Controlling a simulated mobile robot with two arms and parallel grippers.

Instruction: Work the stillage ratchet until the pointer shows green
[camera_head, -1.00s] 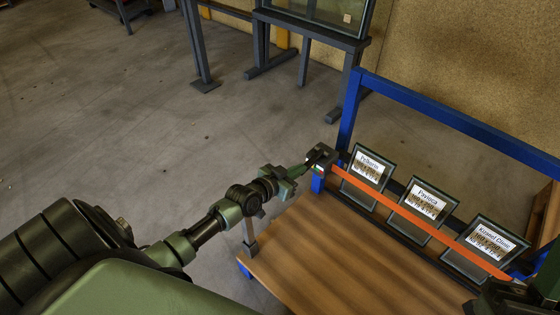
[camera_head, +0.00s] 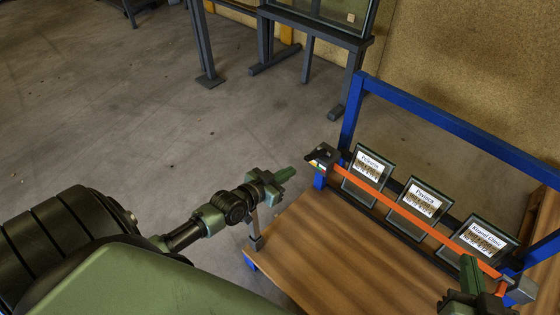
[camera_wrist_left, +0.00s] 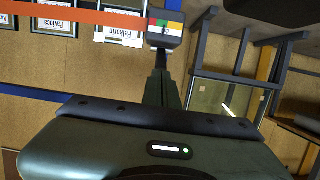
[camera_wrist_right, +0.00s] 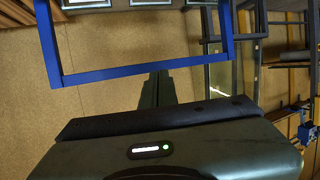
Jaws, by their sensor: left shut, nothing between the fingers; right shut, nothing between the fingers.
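The ratchet (camera_head: 322,156) is a dark box on the stillage's left post, at the left end of an orange strap (camera_head: 400,208). In the left wrist view its scale (camera_wrist_left: 166,28) shows red, yellow and green bands; the pointer is too small to read. My left gripper (camera_head: 292,173) is shut and empty, apart from the ratchet and to its lower left. My right gripper (camera_head: 468,262) is shut and empty at the lower right, near the strap's right end. The strap runs across three labelled glass panes (camera_head: 369,168).
The blue stillage frame (camera_head: 450,124) stands behind the panes, with a wooden deck (camera_head: 340,250) in front. A grey block (camera_head: 522,290) sits at the strap's right end. A dark stand with a glass frame (camera_head: 318,32) is behind. The floor at left is open.

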